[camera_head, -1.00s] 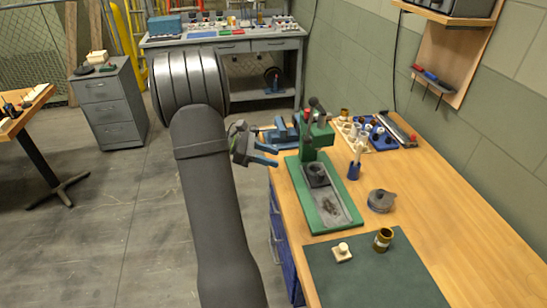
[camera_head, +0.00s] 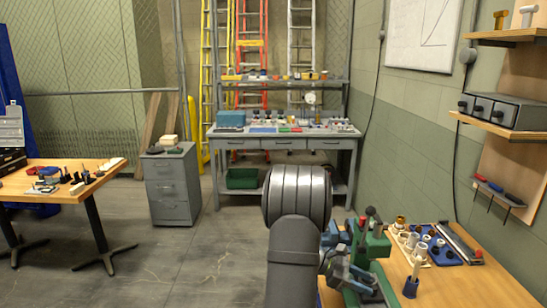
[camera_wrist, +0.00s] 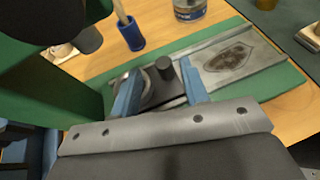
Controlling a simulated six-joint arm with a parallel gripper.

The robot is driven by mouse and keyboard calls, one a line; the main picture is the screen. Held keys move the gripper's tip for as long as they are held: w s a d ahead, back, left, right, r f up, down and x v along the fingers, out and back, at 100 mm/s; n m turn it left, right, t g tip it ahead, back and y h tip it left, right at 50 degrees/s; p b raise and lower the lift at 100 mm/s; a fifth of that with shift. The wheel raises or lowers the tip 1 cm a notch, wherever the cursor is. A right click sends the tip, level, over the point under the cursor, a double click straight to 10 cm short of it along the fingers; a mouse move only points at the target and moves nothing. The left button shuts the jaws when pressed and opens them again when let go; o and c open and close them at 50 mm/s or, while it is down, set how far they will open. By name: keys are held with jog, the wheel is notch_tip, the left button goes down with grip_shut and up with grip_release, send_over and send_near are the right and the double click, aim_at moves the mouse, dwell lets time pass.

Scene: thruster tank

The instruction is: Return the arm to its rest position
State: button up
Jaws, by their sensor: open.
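My gripper (camera_head: 350,274) is at the end of my grey arm, at the left edge of the wooden bench, beside the green press (camera_head: 372,246). In the wrist view its two blue fingers (camera_wrist: 160,84) stand apart with nothing held between them. Beyond the fingertips, a dark round cup with a knob (camera_wrist: 164,68) sits on the press's green base (camera_wrist: 262,84). A metal plate with a dark oval patch (camera_wrist: 229,55) lies on that base. My arm hides part of the bench's left side in the head view.
A blue holder (camera_head: 411,287) with a pale upright piece stands right of the press. Trays of small parts (camera_head: 428,241) lie at the bench's back. A grey workbench (camera_head: 286,145), a drawer cabinet (camera_head: 172,188) and a wooden table (camera_head: 66,190) stand further off. The floor at left is clear.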

aim_at(373, 285)
jog(key=shift+x, duration=1.95)
jog(key=shift+o, duration=0.5)
jog(key=o, duration=1.1)
jog(key=shift+a+r, duration=0.1)
jog(key=shift+c, duration=0.2)
jog(key=shift+o, duration=0.7)
jog(key=w+a+r+m+y, duration=0.1)
jog(key=a+r+y, duration=0.2)
jog(key=a+r, duration=0.4)
jog(key=shift+w+r, duration=0.35)
jog(key=shift+r, duration=0.2)
jog(key=w+a+r+n+t+y, duration=0.1)
jog(key=a+r+n+t+y, duration=0.15)
jog(key=r, duration=0.75)
jog(key=a+r+n+t+y, duration=0.1)
jog(key=a+r+y, duration=0.2)
jog(key=r, duration=0.7)
jog(key=x, duration=0.9)
jog(key=shift+f, duration=0.5)
jog(key=shift+w+a+g, duration=0.1)
jog(key=shift+g, duration=0.15)
jog(key=v, duration=1)
